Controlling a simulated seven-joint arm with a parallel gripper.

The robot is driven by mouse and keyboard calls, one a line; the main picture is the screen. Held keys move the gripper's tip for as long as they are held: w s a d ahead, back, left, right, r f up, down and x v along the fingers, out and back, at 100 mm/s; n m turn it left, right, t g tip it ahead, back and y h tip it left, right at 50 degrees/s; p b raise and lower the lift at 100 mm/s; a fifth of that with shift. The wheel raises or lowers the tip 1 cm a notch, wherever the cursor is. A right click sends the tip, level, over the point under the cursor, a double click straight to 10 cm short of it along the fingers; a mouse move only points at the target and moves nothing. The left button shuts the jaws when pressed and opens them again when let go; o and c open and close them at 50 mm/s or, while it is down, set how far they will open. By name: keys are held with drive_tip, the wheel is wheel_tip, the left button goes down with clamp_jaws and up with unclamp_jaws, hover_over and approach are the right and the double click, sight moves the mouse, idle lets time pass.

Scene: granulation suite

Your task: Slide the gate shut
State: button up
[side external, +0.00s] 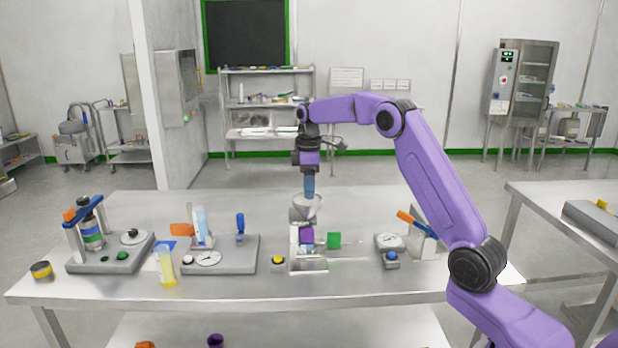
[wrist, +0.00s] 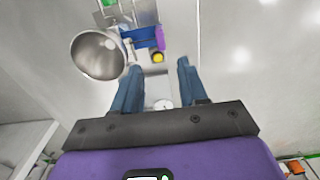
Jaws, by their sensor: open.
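A metal funnel hopper (side external: 307,206) stands on a pale stand (side external: 307,262) at the middle of the table; it also shows in the wrist view (wrist: 98,55). A green block (side external: 334,240) sits at the stand's right, by thin metal rails, and looks like the gate's handle. Its green also shows at the top edge of the wrist view (wrist: 108,3). The gate plate itself is not clear. My gripper (side external: 309,196) points down close above the hopper. Its blue fingers are apart and empty in the wrist view (wrist: 159,68), where the hopper lies to their left.
A purple part (side external: 306,236) and a yellow button (side external: 278,260) are on the stand. A grey base with a dial and a blue lever (side external: 240,223) stands left. Another dial unit (side external: 390,241) stands right. Bare table (side external: 355,280) lies in front.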

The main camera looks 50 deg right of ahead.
drive_tip(key=shift+r, duration=1.35)
drive_tip(key=s+a+n, duration=0.2)
drive_tip(key=s+a, duration=1.4)
drive_tip(key=a, duration=0.4)
drive_tip(key=s+f, duration=0.2)
drive_tip(key=s, duration=1.1)
drive_tip(key=s+d+f+n, duration=0.1)
drive_tip(key=s+f, duration=0.2)
drive_tip(key=s, duration=1)
drive_tip(key=shift+s+d+f+n, duration=0.15)
drive_tip(key=shift+s+n, duration=0.1)
drive_tip(key=shift+n, duration=0.05)
